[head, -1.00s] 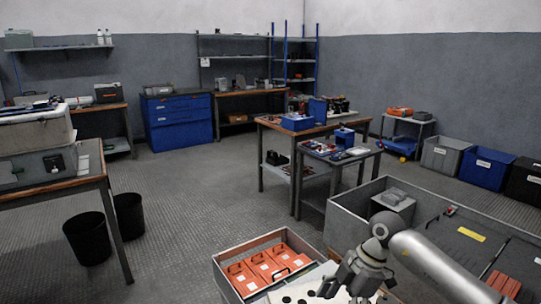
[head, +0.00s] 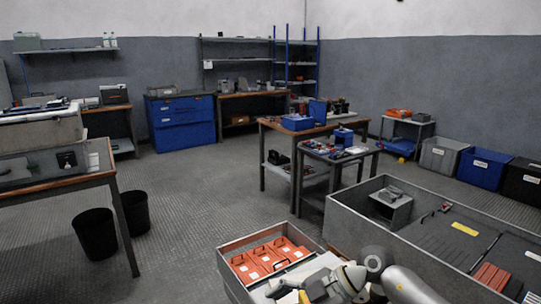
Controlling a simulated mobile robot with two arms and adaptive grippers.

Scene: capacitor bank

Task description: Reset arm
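My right arm comes in from the lower right of the head view. Its gripper (head: 288,293) is low at the bottom edge, over the front part of a grey open box (head: 236,284) that holds orange capacitor-like blocks (head: 268,257). The fingers are small and partly cut off by the frame edge, so their opening is unclear. I see nothing held in them. My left arm and gripper are out of view.
A large grey open-topped cabinet (head: 362,238) stands right of the box, with a small grey unit (head: 391,207) inside. Tables with tools (head: 334,154) stand behind. A workbench (head: 62,178) and two black bins (head: 96,234) are at left. The middle floor is clear.

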